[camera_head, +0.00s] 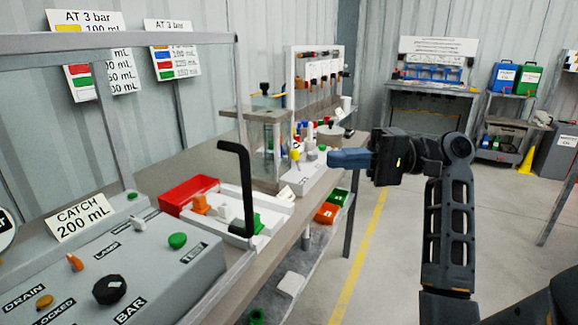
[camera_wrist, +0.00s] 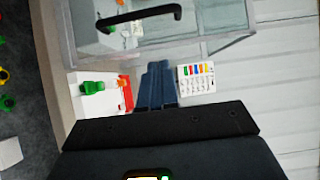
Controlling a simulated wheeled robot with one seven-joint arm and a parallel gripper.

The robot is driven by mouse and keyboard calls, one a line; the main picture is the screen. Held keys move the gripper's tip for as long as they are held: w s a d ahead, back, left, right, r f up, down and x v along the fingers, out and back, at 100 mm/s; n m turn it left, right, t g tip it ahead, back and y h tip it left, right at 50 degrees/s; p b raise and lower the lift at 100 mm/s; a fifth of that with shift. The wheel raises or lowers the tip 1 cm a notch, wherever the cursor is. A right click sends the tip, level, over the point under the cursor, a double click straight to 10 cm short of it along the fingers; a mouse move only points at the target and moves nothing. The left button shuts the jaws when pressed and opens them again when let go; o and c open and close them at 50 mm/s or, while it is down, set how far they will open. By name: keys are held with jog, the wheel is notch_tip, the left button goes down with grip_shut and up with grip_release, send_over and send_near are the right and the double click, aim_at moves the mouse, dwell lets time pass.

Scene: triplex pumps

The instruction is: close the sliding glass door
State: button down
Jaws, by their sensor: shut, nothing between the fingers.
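The sliding glass door shows as clear panes in a grey frame (camera_head: 150,40) above a grey control panel at the left. Its glass is hard to make out in the head view, so I cannot tell how far it stands open. A black bent bar handle (camera_head: 240,190) stands upright at its right side. In the wrist view, the handle (camera_wrist: 140,17) lies across the top, in front of the glass door (camera_wrist: 205,30). My gripper (camera_head: 335,158) is shut and empty, right of the handle and apart from it. Its fingers (camera_wrist: 157,75) also show in the wrist view.
The control panel (camera_head: 120,275) has several knobs and a "CATCH 200 mL" card. A red tray (camera_head: 188,193) and a white tray with coloured parts sit beyond it on the bench. A rack and small bottles stand farther back. The floor to the right is open.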

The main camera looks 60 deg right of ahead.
jog(key=s+a+p+x, duration=0.1)
jog(key=a+x, duration=0.1)
jog(key=x, duration=1)
jog(key=shift+a+p, duration=0.3)
jog(key=shift+a, duration=0.1)
